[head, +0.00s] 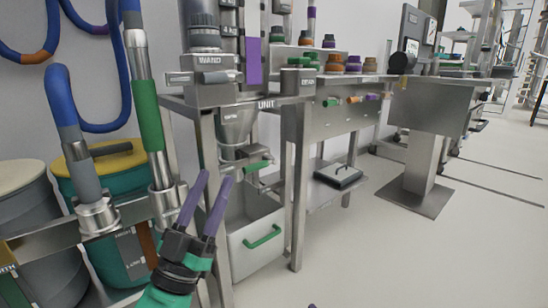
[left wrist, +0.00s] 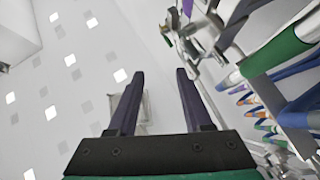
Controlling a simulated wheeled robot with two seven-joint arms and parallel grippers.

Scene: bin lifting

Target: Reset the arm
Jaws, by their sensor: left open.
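My left gripper (head: 212,188) is in the lower middle of the head view, with purple fingers pointing up on a black and green wrist. It is open and empty. In the left wrist view the two dark purple fingers (left wrist: 158,85) stand apart with nothing between them. The gripper is in front of a white bin (head: 240,240) with a green handle, which stands low inside a metal frame. The fingers hide part of the bin's left side in the head view.
A metal unit with a hopper (head: 238,125) stands above the bin. Blue and green hoses on a rail and a teal drum (head: 75,185) with a yellow lid are at left. A steel table (head: 435,95) stands at right. The floor (head: 400,250) at right is clear.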

